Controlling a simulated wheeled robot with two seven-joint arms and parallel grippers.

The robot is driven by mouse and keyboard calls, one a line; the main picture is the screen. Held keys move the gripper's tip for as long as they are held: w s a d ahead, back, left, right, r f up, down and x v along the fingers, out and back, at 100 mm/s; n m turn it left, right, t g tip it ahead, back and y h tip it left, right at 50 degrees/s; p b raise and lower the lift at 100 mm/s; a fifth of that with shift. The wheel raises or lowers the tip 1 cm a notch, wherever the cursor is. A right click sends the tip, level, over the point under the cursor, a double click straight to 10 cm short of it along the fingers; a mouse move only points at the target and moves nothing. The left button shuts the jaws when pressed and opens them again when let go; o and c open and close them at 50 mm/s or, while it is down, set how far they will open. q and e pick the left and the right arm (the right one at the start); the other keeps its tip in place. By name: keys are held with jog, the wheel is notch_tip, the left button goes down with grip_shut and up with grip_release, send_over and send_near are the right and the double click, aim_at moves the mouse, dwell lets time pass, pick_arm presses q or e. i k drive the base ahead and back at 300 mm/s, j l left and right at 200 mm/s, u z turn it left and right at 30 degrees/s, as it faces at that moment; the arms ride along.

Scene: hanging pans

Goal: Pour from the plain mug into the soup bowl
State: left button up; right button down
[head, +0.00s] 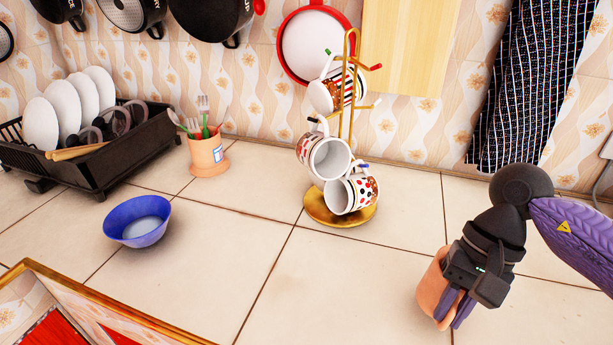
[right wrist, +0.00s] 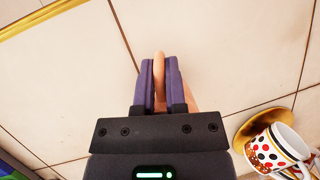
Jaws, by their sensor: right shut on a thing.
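The blue soup bowl (head: 138,221) stands upright on the tiled counter at the left in the head view, and its inside looks empty. The plain peach mug (head: 430,287) is at the lower right, mostly hidden behind my right gripper (head: 456,306). In the right wrist view, the purple fingers of the right gripper (right wrist: 160,72) are shut on the handle of the mug (right wrist: 160,60). Whether the mug touches the counter, and what it holds, I cannot tell. The mug is far to the right of the bowl. My left gripper is not in view.
A gold mug tree (head: 340,208) with patterned mugs stands between bowl and gripper, farther back. A black dish rack (head: 95,175) with plates and a peach utensil cup (head: 208,157) stand behind the bowl. A gold-framed panel (head: 130,306) fills the lower left. The front middle counter is clear.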

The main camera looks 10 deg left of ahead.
aim_at(140, 221)
jog(key=j+u, duration=1.25)
jog(key=j, duration=0.1)
